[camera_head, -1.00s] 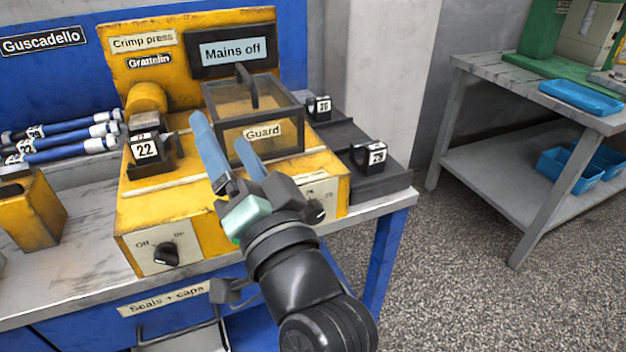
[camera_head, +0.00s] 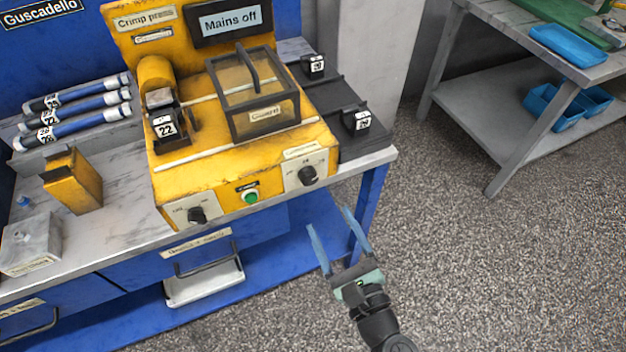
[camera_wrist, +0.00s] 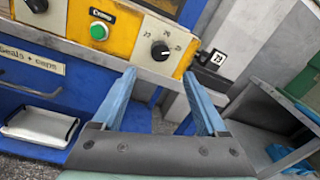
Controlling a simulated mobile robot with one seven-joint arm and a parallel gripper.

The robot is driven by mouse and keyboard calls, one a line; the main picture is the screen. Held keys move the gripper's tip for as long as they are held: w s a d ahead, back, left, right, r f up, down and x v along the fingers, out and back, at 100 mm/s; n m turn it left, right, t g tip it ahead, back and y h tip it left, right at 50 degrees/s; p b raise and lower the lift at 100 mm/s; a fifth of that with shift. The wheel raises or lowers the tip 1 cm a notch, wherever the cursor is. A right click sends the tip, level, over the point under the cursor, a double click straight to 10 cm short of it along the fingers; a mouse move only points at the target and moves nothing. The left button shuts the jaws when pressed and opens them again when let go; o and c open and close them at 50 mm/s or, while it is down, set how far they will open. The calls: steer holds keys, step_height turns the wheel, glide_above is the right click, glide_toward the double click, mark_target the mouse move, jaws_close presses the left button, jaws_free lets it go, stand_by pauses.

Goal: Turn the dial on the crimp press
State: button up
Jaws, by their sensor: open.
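The yellow crimp press (camera_head: 230,160) stands on the bench in the head view. Its front has a black on/off knob (camera_head: 197,215) at the left, a green button (camera_head: 250,196) in the middle and a black dial (camera_head: 308,175) with a numbered scale at the right. The dial also shows in the wrist view (camera_wrist: 160,52), above the space between my fingers. My gripper (camera_head: 329,232) is open and empty, below and to the right of the dial, in front of the bench and apart from it. Its blue fingers point up toward the press.
A clear guard (camera_head: 252,92) covers part of the press. Black blocks with numbered tags (camera_head: 356,122) sit on a dark rail at its right. A drawer handle and a white tray (camera_head: 204,287) are below the bench. Open floor lies right, before a grey table (camera_head: 490,98).

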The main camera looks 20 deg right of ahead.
mark_target(311, 181)
steer(key=w, duration=1)
steer(key=shift+w+d, duration=0.1)
jaws_close()
